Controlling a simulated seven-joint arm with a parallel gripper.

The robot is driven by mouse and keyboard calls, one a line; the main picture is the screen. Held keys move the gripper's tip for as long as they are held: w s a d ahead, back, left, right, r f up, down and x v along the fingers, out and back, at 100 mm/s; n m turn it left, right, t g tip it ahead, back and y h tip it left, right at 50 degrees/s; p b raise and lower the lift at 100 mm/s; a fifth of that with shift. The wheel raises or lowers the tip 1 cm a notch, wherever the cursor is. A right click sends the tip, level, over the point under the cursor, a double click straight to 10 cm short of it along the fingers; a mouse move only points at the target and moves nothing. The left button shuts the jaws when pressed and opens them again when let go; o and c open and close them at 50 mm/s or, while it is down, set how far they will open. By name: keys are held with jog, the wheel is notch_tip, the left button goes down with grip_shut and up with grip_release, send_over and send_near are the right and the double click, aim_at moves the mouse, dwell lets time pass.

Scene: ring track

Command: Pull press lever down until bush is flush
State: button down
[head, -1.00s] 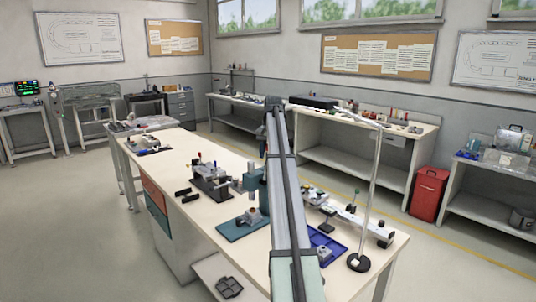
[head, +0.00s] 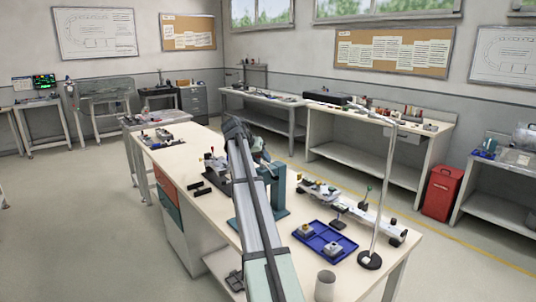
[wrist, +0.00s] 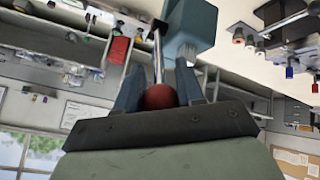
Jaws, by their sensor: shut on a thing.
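The teal press (head: 279,187) stands on the bench, partly behind my arm in the head view. Its teal head also shows at the top of the wrist view (wrist: 192,25). The press lever is a thin metal rod (wrist: 158,55) ending in a round red knob (wrist: 160,96). My gripper (wrist: 160,82) is shut on this knob, with one finger on each side. In the head view my arm hides most of the gripper and lever. The bush and the pressing point are hidden, so I cannot tell how far in the bush is.
A blue tray (head: 346,249) with small grey parts lies right of the press. A grey cup (head: 325,285) is at the front edge. Black pieces (head: 201,188) lie to the left.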

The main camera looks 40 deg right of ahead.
jog(key=a+f+h, duration=0.5)
jog(key=f+h, duration=0.4)
jog(key=f, duration=0.1)
jog(key=shift+s+a+f+n, duration=0.15)
jog(key=shift+a+f+n, duration=0.15)
jog(key=shift+a, duration=0.1)
dwell(0.4)
jog(key=c, duration=0.8)
grip_release()
jog(key=s+a, duration=0.1)
jog(key=a, duration=1.2)
jog(key=shift+a+r, duration=0.3)
jog(key=shift+a, duration=0.05)
